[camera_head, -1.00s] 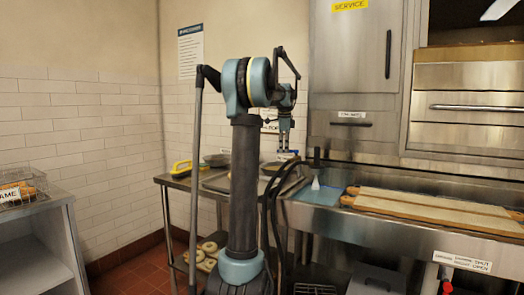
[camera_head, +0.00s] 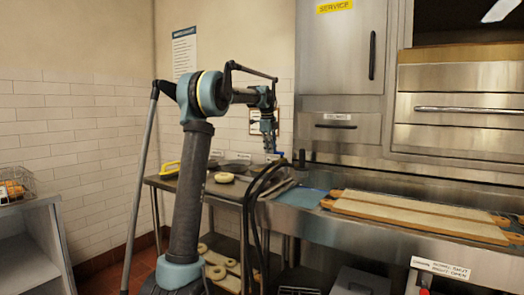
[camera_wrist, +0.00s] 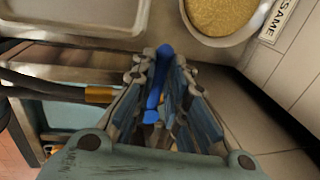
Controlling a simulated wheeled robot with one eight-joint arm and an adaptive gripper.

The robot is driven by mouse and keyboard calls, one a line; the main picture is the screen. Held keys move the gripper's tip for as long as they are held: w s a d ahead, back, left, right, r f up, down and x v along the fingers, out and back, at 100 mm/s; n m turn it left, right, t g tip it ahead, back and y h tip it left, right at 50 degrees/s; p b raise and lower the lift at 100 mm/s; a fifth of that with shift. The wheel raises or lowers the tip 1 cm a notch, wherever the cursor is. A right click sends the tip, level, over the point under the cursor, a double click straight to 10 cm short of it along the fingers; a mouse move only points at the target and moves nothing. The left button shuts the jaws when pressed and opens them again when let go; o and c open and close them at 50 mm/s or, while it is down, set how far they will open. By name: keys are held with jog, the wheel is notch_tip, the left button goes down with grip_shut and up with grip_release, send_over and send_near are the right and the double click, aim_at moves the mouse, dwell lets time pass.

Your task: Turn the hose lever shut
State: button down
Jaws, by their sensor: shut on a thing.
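A blue lever (camera_wrist: 156,85) lies between the two fingers of my gripper (camera_wrist: 163,60) in the wrist view, and the fingers are shut on it. Their linkages hide part of the lever and whatever it is mounted on. In the head view my gripper (camera_head: 270,150) points down at the right end of the side table, and the lever is too small there to make out clearly. A black hose (camera_wrist: 50,90) with a brass-coloured collar (camera_wrist: 100,95) lies left of the fingers. Dark hoses (camera_head: 250,205) hang in loops below my gripper in the head view.
A bowl of golden seeds (camera_wrist: 222,15) and a metal tray (camera_wrist: 75,15) lie close beyond the fingers. A bagel (camera_head: 224,177) lies on the side table (camera_head: 165,183). Long boards (camera_head: 415,212) lie on the steel counter at right. A wall stands behind.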

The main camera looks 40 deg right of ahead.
jog(key=shift+w, duration=0.3)
jog(key=c, duration=1.6)
grip_release()
jog(key=shift+s, duration=0.1)
jog(key=shift+r, duration=0.1)
jog(key=shift+s+r, duration=0.1)
jog(key=shift+r, duration=0.2)
jog(key=r, duration=0.3)
jog(key=a+r, duration=0.1)
jog(key=r, duration=0.3)
jog(key=a+r, duration=0.1)
jog(key=r, duration=0.3)
jog(key=shift+s+a, duration=0.1)
jog(key=shift+s, duration=0.1)
jog(key=shift+f, duration=0.1)
